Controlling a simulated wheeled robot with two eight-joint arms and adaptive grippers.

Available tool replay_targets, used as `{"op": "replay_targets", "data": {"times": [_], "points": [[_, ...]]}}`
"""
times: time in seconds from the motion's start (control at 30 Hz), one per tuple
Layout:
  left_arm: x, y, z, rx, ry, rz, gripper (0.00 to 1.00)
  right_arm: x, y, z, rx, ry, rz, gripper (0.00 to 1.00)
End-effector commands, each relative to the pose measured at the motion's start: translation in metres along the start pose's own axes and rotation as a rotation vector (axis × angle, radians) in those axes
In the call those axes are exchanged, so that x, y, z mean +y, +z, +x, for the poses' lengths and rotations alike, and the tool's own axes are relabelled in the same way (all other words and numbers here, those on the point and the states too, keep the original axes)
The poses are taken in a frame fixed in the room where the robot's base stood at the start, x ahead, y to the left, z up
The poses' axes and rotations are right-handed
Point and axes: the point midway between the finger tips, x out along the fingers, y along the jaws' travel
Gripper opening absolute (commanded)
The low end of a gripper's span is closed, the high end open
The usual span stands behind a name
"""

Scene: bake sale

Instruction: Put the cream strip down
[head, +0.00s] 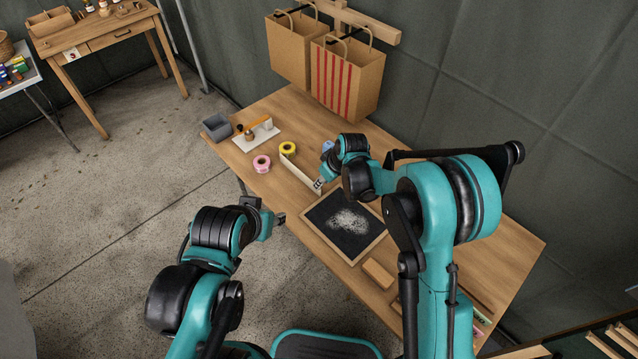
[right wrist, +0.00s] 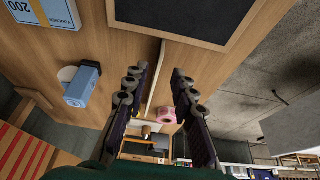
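The cream strip (head: 298,173) is long and thin and appears to stand on its edge on the wooden table, left of the chalkboard. One end is by the yellow roll and the other by my right gripper (head: 319,184). In the right wrist view, the strip (right wrist: 155,82) runs between the two fingers of my right gripper (right wrist: 157,75), which are spread with a gap on each side of it. My left gripper (head: 279,218) is off the table's front edge, away from the strip. Its fingers are too small to read.
A black framed chalkboard (head: 335,243) with white dust lies right of the strip. Pink (head: 262,164) and yellow (head: 288,148) rolls, a white tray (head: 241,145) and a grey bin (head: 217,127) are left. A wooden block (head: 378,273) lies nearer. Paper bags (head: 348,78) hang behind.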

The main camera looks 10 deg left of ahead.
Motion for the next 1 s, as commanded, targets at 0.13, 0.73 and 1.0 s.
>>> {"op": "replay_targets", "data": {"times": [0.13,0.73,1.0], "points": [[0.0,-0.006,-0.008,0.0,0.0,0.0,0.4,0.0,-0.001,-0.031,0.0,0.0,0.001,0.26],[0.0,-0.008,-0.011,0.0,0.0,0.0,0.4,0.009,0.013,-0.091,0.012,0.038,0.07,0.26],[0.0,-0.008,-0.011,0.0,0.0,0.0,0.4,0.018,0.072,-0.202,0.054,0.162,0.296,0.26]]}}
